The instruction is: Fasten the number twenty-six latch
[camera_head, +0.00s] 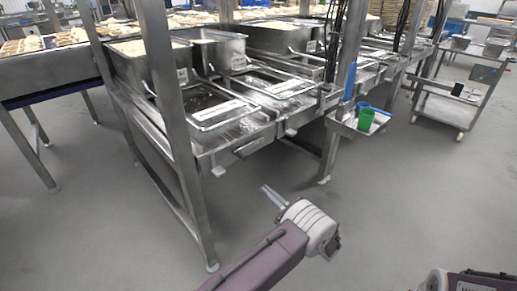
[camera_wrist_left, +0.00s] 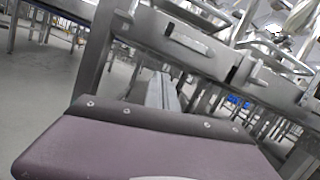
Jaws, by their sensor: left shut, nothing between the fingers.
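My left gripper (camera_head: 272,195) is shut and empty, in front of the steel rice line and over the open floor. In the left wrist view its grey fingers (camera_wrist_left: 163,93) lie together beyond the purple housing. A latch-like bar (camera_head: 250,147) sits on the front edge of the line, ahead of the fingers and apart from them. A similar bar shows in the left wrist view (camera_wrist_left: 193,45). No number twenty-six can be read, so I cannot tell which latch it is. My right gripper is out of view.
The steel frame post (camera_head: 180,130) stands left of my left gripper. Shallow trays (camera_head: 205,121) and deep bins (camera_head: 148,68) sit on the line. A small side shelf (camera_head: 345,127) holds a green cup (camera_head: 366,119). A steel cart (camera_head: 440,108) stands right; the floor between is clear.

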